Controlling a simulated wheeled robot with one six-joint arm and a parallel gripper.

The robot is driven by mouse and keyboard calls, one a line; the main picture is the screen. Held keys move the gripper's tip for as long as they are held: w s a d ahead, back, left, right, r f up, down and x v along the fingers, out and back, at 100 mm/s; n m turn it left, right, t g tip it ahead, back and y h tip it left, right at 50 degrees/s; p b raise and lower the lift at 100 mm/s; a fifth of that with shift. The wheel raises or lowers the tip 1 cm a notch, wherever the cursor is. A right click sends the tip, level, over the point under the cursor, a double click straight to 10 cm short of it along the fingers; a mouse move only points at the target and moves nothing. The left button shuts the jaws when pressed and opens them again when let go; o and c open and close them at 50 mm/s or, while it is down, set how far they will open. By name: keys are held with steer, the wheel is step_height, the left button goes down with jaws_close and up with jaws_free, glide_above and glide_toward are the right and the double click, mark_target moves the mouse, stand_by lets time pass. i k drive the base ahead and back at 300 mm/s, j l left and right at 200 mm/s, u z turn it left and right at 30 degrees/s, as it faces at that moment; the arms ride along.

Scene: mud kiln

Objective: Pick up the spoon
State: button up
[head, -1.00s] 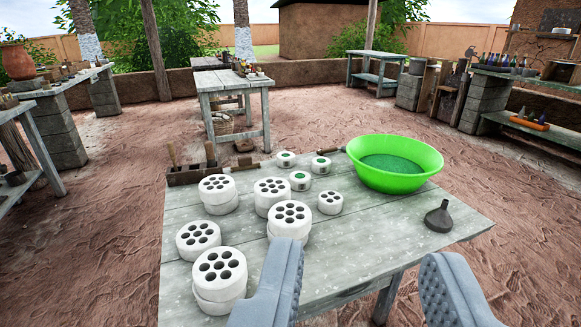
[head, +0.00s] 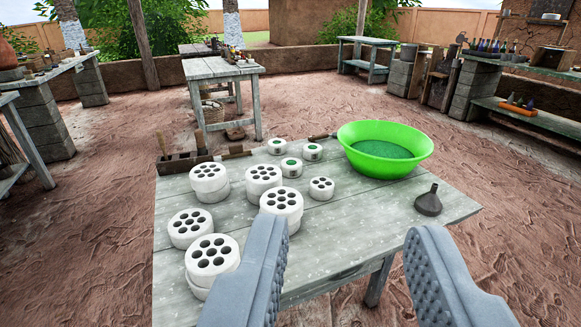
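I cannot make out a spoon for certain. Two slim handled tools lie at the far edge of the near table (head: 330,248): one (head: 236,155) beside the dark wooden box at the left, and one (head: 322,136) partly hidden behind the green bowl. They are too small to identify. My gripper (head: 347,228) is open and empty, its two grey padded fingers wide apart over the near side of the table. The left finger partly covers the nearest white disc stack.
Several white discs with holes (head: 212,258) crowd the table's left half. Small white pots (head: 291,167) stand behind them. The green bowl (head: 428,146) and a dark funnel (head: 429,203) are at the right. The table's front middle is clear.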

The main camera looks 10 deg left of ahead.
mark_target(311, 139)
steer(key=i+j+z, duration=0.25)
steer(key=i, duration=0.4)
steer(key=i+j+z, duration=0.25)
steer(key=i+j, duration=0.4)
